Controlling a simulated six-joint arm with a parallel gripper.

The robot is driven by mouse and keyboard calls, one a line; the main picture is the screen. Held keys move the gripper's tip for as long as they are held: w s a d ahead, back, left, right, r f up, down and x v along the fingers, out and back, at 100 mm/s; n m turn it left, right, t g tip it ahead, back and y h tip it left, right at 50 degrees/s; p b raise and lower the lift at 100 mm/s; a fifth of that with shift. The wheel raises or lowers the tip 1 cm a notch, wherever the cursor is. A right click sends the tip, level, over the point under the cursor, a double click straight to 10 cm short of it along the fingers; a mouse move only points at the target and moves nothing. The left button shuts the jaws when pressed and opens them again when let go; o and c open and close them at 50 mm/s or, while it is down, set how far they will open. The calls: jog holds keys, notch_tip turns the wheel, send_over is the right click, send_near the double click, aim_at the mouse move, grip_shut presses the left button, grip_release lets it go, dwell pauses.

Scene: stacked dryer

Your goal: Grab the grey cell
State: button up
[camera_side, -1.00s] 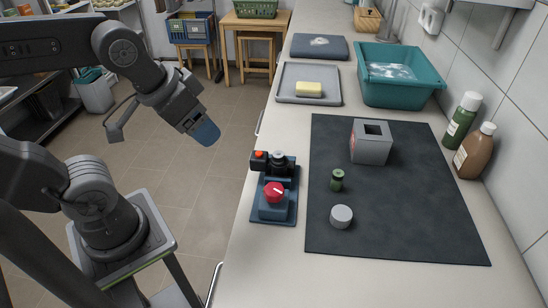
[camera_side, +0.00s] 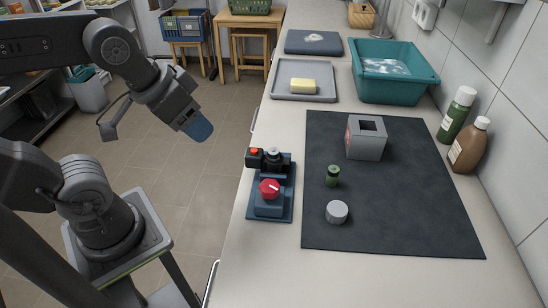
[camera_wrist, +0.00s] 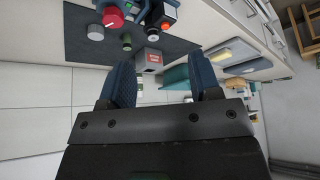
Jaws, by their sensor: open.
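The grey cell (camera_side: 337,212), a short light-grey cylinder, stands upright on the dark mat (camera_side: 410,215) near its front left. It also shows at the upper left of the wrist view (camera_wrist: 96,32). A smaller green cell (camera_side: 332,175) stands just behind it. My gripper (camera_side: 199,128) is in the air left of the counter, over the floor and well away from the grey cell. In the wrist view its two blue fingers are apart with nothing held between them (camera_wrist: 165,88).
A grey box with a square opening (camera_side: 366,138) stands on the mat. A blue device with a red knob (camera_side: 269,188) is left of the mat. A yellow sponge (camera_side: 303,86) on a tray, a teal tub (camera_side: 397,72) and two bottles (camera_side: 462,130) stand farther back and right.

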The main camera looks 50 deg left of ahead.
jog(key=n+g+y, duration=0.3)
jog(key=n+g, duration=0.3)
jog(key=n, duration=1.2)
send_over(274, 151)
jog(key=d, duration=0.2)
jog(key=x, duration=0.2)
jog(key=d+x, duration=0.1)
jog(key=x, duration=0.3)
jog(key=shift+s+d+f, duration=0.1)
jog(key=shift+s+f, duration=0.15)
jog(key=shift+f, duration=0.2)
jog(key=shift+w+x, duration=0.2)
jog(key=shift+x, duration=1.2)
jog(key=shift+w+x, duration=0.25)
jog(key=shift+x, duration=1.1)
